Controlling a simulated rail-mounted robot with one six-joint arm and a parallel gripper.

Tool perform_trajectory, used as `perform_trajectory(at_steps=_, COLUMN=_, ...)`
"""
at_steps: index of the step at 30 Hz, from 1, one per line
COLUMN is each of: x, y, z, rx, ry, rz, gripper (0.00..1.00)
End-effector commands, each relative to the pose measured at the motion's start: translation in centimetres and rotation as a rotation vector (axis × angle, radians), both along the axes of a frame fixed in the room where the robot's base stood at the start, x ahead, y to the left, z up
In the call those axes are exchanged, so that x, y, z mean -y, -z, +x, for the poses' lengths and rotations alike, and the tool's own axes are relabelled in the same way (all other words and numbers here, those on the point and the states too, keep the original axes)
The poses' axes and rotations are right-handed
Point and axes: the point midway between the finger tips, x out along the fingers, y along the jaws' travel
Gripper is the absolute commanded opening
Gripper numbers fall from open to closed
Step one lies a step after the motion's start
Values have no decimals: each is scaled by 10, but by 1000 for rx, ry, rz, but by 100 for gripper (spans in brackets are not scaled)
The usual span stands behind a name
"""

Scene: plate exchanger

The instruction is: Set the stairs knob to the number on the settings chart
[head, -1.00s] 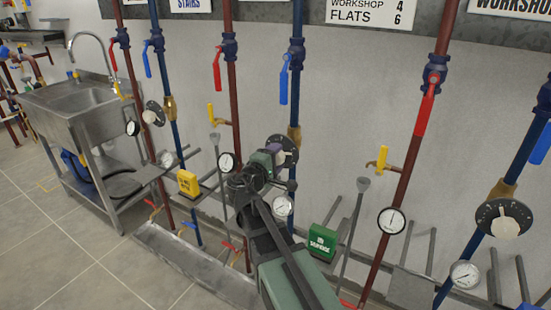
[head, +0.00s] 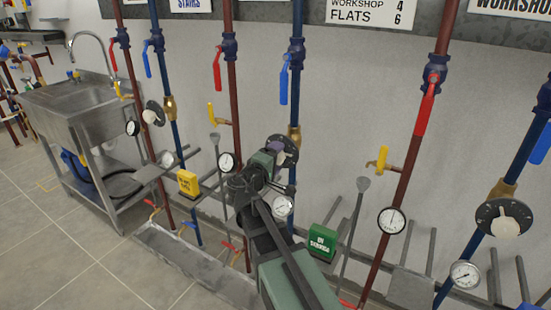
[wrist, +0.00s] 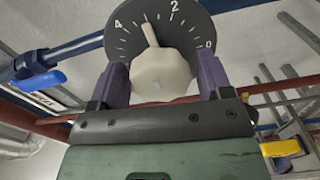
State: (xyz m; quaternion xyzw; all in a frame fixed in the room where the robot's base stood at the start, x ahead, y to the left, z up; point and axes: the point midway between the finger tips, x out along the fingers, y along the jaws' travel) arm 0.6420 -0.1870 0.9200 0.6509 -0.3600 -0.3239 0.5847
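My gripper (head: 272,155) is at the dial (head: 288,147) on the middle blue pipe. In the wrist view, the dial (wrist: 196,30) is dark grey with white marks 4, 2 and 0. Its off-white knob (wrist: 160,72) has a pointer standing between 4 and 2, near the middle. My gripper's two purple fingers (wrist: 162,78) are apart, one on each side of the knob. I cannot tell whether they press on it. A STAIRS sign (head: 190,4) is cut off at the top edge, left of this pipe. The settings chart (head: 370,12) shows Workshop 4 and Flats 6; its upper rows are cut off.
Other dials sit on blue pipes at left (head: 153,113) and right (head: 503,218). A red-brown pipe (head: 234,110) with a yellow tap (head: 215,114) stands left of my arm. A green box (head: 322,242) and round gauge (head: 283,206) are close to it. Open floor lies at left.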

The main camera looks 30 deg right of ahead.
Motion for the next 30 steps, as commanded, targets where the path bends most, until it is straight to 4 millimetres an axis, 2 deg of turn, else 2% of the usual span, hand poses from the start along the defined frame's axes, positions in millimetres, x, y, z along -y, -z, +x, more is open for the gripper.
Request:
perform_trajectory(at_steps=2, x=0, y=0, z=0, rx=0, ry=0, rz=0, gripper=83)
perform_trajectory(at_steps=11, x=-3, y=0, z=-2, rx=0, ry=-1, rz=-1, gripper=83)
perform_trajectory(at_steps=14, x=-15, y=0, z=-10, rx=-1, ry=-2, rz=-1, gripper=83)
perform_trajectory(at_steps=21, x=-66, y=0, z=-43, rx=-1, ry=-5, rz=-1, gripper=83)
perform_trajectory(at_steps=24, x=-82, y=0, z=-52, rx=-1, ry=-3, rz=-1, gripper=83)
perform_trajectory(at_steps=30, x=-92, y=0, z=-58, rx=-1, ry=0, rz=-1, gripper=83)
